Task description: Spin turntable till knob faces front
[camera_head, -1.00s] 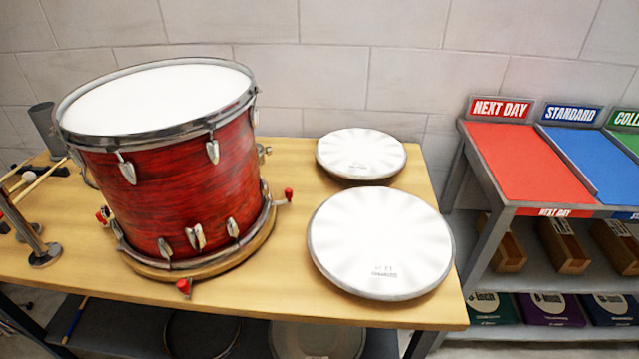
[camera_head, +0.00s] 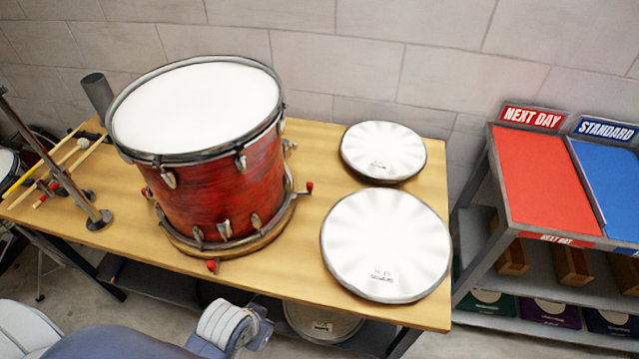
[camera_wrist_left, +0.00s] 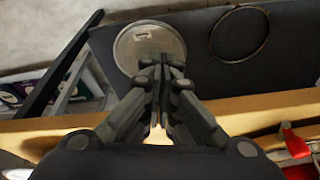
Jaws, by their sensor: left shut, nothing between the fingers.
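A red drum (camera_head: 214,180) with a white top and chrome rims stands upright on a round wooden turntable (camera_head: 232,249) on the bench. The turntable's edge bears red-tipped pegs, one at the front (camera_head: 212,266) and one at the right (camera_head: 309,187). A small silver knob (camera_head: 290,147) shows on the drum's back right side. My left gripper (camera_wrist_left: 160,75) is shut and empty in the left wrist view, near the bench's front edge. A red peg (camera_wrist_left: 295,143) shows right of it there, apart from the fingers. My right gripper is not in view.
Two white round pads (camera_head: 386,244) (camera_head: 382,151) lie on the bench right of the drum. Drumsticks (camera_head: 62,160) and a metal stand (camera_head: 98,220) are at its left. A shelf with red and blue tops (camera_head: 545,185) stands at the right. A drum head (camera_wrist_left: 150,46) lies below the bench.

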